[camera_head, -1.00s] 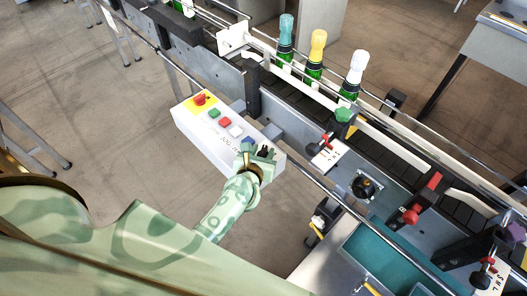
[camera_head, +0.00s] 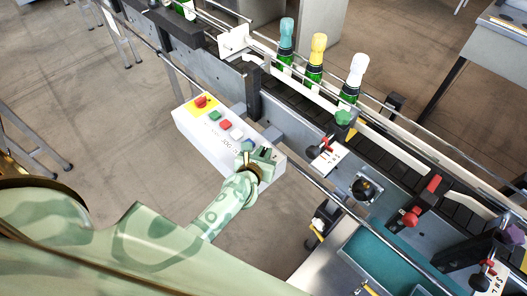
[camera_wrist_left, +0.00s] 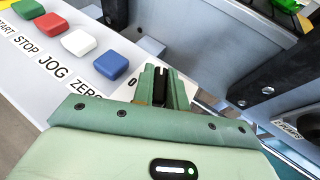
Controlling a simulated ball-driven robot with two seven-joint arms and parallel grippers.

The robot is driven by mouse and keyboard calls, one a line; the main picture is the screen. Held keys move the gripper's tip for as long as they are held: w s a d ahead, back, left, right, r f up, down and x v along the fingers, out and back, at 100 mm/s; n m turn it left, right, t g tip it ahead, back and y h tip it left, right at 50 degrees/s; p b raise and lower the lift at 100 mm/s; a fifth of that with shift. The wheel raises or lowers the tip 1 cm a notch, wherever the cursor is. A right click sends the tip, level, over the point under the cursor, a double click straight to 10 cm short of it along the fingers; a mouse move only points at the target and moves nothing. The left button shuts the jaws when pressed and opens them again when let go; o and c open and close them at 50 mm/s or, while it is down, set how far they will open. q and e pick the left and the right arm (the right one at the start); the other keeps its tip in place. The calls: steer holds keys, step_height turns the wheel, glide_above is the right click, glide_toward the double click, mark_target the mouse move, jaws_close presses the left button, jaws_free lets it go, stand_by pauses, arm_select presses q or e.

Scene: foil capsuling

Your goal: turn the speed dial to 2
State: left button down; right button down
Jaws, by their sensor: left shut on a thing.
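The white control box (camera_head: 205,145) hangs at the near side of the conveyor. My left gripper (camera_head: 262,155) is at its right end, past the blue button (camera_head: 248,145). In the left wrist view my left gripper (camera_wrist_left: 160,88) is shut on a black knob, the speed dial (camera_wrist_left: 158,75), with a finger on each side. A printed 0 (camera_wrist_left: 131,82) shows just left of the fingers. The rest of the scale is hidden by the gripper, so I cannot read the dial's setting. My right gripper is not in view.
Red stop knob (camera_head: 201,101), green (camera_head: 214,116), red (camera_head: 226,125) and white (camera_head: 237,134) buttons line the box. Bottles with teal (camera_head: 287,33), yellow (camera_head: 319,46) and white (camera_head: 357,68) tops stand on the conveyor (camera_head: 285,92). A rail (camera_head: 320,187) runs beside the hand.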

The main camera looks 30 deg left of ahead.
arm_select(q)
steer(key=shift+a+r+m+h+p, duration=0.15)
steer(key=shift+m+h+p, duration=0.8)
steer(key=shift+m+h, duration=0.95)
steer(key=shift+h, duration=0.3)
steer(key=shift+m+g+h, duration=0.3)
steer(key=shift+m+h, duration=0.2)
steer(key=shift+h, duration=0.1)
steer(key=shift+f+m+g+h, duration=0.3)
steer(key=shift+m+h, duration=0.5)
steer(key=shift+m, duration=0.1)
steer(key=shift+f+m+g+h+b, duration=0.1)
steer(key=shift+m+g+h+b, duration=0.4)
steer(key=shift+m+h+b, duration=0.35)
steer(key=shift+m+g+h+b, duration=0.7)
steer(key=shift+m+h+b, duration=0.15)
steer(key=shift+h+b, duration=0.1)
steer(key=shift+m+g+h+b, duration=0.5)
steer(key=shift+m+b, duration=0.1)
steer(key=shift+r, duration=0.2)
